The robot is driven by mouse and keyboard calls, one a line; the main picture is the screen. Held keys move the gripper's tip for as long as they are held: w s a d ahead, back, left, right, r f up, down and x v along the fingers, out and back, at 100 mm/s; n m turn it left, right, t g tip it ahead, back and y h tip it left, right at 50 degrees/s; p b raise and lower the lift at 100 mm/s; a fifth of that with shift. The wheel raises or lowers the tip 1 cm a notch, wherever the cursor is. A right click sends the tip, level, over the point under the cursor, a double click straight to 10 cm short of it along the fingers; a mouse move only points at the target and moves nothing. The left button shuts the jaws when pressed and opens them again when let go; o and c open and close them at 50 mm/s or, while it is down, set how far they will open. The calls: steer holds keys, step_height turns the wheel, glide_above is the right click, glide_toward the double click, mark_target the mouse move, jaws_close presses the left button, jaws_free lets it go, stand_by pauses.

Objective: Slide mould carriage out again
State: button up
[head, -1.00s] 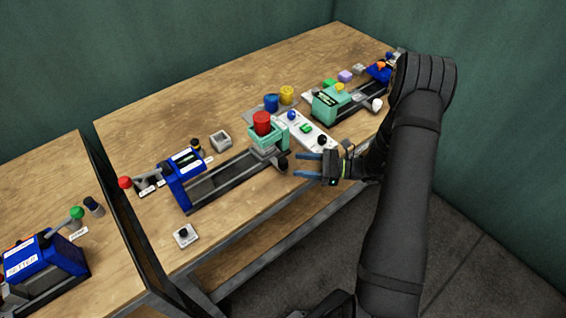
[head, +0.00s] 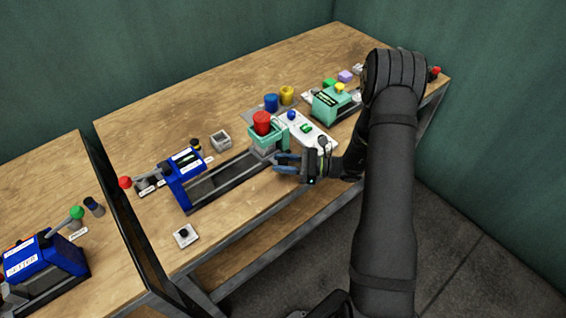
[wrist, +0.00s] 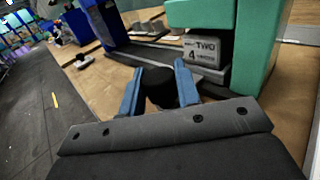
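The mould carriage, a grey block marked "TWO" and "4" (wrist: 204,50), sits on a dark rail (head: 225,178) between the uprights of a teal press frame (wrist: 252,50). The frame (head: 256,139) has a red cylinder (head: 262,122) on top in the head view. A round black knob (wrist: 160,90) stands at the near end, in front of the block. My gripper (wrist: 158,88) has its blue fingers on either side of this knob. They look open around it; contact is not clear. In the head view my gripper (head: 280,163) hides the knob.
A blue press body (head: 185,177) stands at the rail's left end. A white control panel (head: 318,140) with buttons lies behind my gripper, and another teal press (head: 328,106) stands further right. Open floor lies in front of the table edge.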

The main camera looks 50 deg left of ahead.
steer(key=s, duration=1.2)
jaws_close()
steer(key=o, duration=1)
jaws_free()
steer(key=shift+o, duration=0.2)
steer(key=v, duration=1.7)
steer(key=shift+d, duration=0.2)
steer(key=shift+a+r, duration=0.1)
